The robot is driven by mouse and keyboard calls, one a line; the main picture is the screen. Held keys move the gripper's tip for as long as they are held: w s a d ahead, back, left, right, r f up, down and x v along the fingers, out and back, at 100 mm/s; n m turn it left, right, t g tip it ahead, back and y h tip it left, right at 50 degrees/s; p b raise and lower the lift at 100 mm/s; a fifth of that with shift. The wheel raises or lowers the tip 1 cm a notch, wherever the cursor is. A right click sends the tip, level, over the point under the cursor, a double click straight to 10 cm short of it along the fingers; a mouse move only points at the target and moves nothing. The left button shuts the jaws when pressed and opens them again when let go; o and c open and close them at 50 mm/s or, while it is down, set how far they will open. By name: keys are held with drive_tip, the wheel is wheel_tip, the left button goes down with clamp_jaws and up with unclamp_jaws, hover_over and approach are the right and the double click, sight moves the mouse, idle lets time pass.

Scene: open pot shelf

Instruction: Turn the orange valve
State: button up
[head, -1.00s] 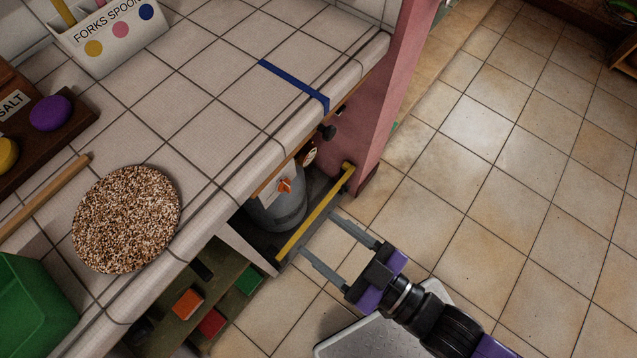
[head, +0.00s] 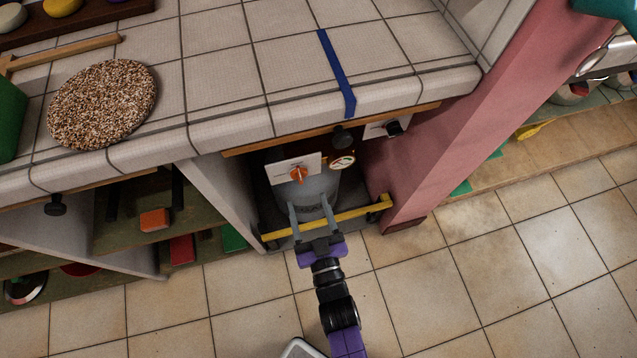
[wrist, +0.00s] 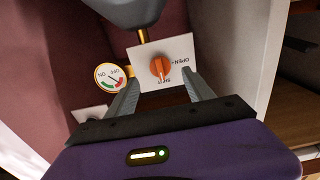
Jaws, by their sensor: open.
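The orange valve (head: 299,175) is a small knob on a white plate (head: 283,168) in front of a grey tank (head: 318,188), inside the open bay under the counter. In the wrist view the valve (wrist: 160,67) sits on its plate, which has "OPEN" lettering at the right and another label, hard to read, below the knob. My gripper (head: 311,205) points into the bay, its fingers below and a little right of the valve in the head view. In the wrist view the open fingers (wrist: 158,92) lie below the valve on either side, with nothing between them.
A yellow bar (head: 350,214) crosses the front of the bay, beneath my gripper. A round gauge (wrist: 110,77) with red and green marks is left of the valve. A pink wall (head: 480,120) bounds the bay at right. Open tiled floor (head: 500,270) lies in front.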

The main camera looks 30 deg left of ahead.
sight(301, 182)
drive_tip(key=b+x, duration=0.1)
drive_tip(key=x, duration=0.5)
drive_tip(key=shift+w+a, duration=0.25)
drive_tip(key=shift+c, duration=0.2)
clamp_jaws()
